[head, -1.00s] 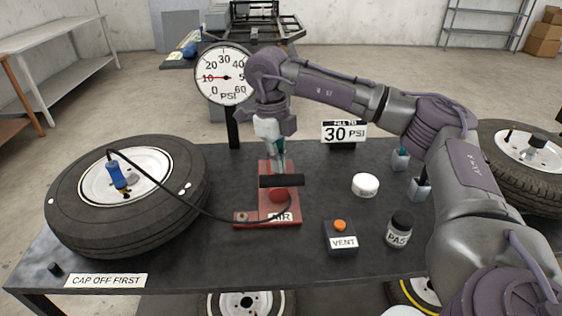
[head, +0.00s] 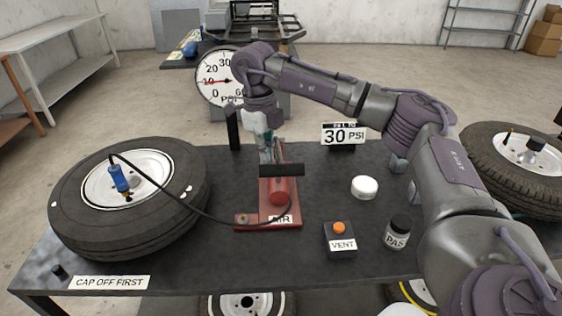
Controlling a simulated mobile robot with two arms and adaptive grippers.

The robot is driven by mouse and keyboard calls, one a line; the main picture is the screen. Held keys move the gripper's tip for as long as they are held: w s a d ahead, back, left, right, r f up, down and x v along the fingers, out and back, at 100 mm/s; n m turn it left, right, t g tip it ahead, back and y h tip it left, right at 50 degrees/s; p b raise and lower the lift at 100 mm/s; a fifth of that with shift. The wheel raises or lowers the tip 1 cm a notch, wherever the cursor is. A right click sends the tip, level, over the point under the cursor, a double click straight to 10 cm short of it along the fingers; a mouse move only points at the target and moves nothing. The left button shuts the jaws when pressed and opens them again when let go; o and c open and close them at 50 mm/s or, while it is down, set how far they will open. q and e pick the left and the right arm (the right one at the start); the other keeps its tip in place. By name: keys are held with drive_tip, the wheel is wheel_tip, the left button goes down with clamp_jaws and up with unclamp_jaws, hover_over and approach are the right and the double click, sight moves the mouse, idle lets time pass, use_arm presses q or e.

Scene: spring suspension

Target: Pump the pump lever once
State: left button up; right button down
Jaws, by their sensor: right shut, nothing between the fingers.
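The pump lever shows as a black bar (head: 282,169) across the top of the red air pump (head: 279,192), whose base is labelled "AIR". My right gripper (head: 266,157) points down just behind the bar's left end. Its fingers are shut and empty, and their tips are partly hidden by the bar. I cannot tell whether they touch it. The round PSI gauge (head: 214,88) behind the pump has its needle near 10, and my right arm hides its right part. My left gripper is out of view.
A black hose joins the pump to a blue chuck (head: 118,177) on the left tire (head: 180,212). A vent box (head: 340,243), a "PAS" jar (head: 397,232), a white tub (head: 365,187) and a "30 PSI" sign (head: 343,135) stand to the right. The table's front middle is clear.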

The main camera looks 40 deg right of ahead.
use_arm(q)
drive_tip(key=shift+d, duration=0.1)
use_arm(e)
wheel_tip(320, 180, up, 11)
drive_tip(key=w, duration=0.1)
drive_tip(key=shift+a+r, duration=0.15)
drive_tip(key=shift+a, duration=0.1)
